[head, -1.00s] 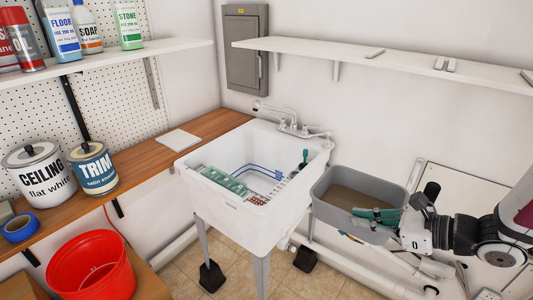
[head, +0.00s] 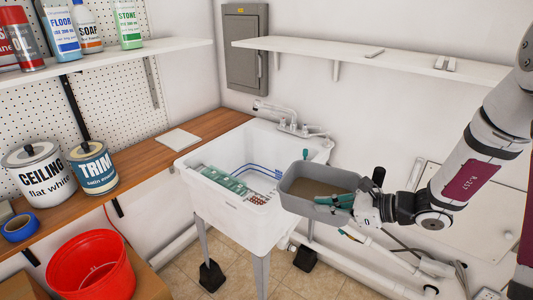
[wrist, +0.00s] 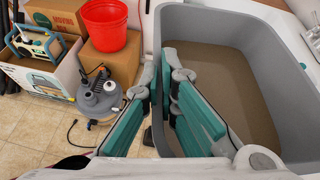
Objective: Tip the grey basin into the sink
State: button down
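The grey basin (head: 308,205) is in the air at the right front of the white sink (head: 235,212), its left end in front of the sink's right side in the head view. It looks about level and holds flat brown contents, which fill much of the wrist view inside its grey walls (wrist: 228,22). My gripper (head: 338,200) is shut on the basin's near right wall, one green-padded finger inside and one outside. Both fingers (wrist: 164,75) show in the wrist view. The sink has a green item and small reddish things at its front.
A faucet (head: 300,130) stands at the sink's back. A wall shelf (head: 380,58) runs above. Paint cans (head: 93,168) stand on the wooden counter at left. A red bucket (head: 92,265) and a grey-black machine (wrist: 101,97) are below. Pipes run along the right wall.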

aim_at(278, 199)
jog(key=shift+n+g+y, duration=0.4)
jog(key=shift+n+g, duration=0.4)
jog(key=shift+n, duration=0.1)
jog(key=x, duration=0.4)
jog(key=w+r+x, duration=0.1)
jog(key=x, duration=0.4)
jog(key=r+x, duration=0.1)
jog(key=x, duration=0.4)
jog(key=shift+w+a, duration=0.15)
jog(key=shift+w, duration=0.25)
jog(key=w+a+f+n+g, duration=0.1)
jog(key=a+f, duration=0.1)
jog(key=a, duration=0.9)
jog(key=shift+w+a+f+y, duration=0.3)
jog(key=shift+w+a+f, duration=0.1)
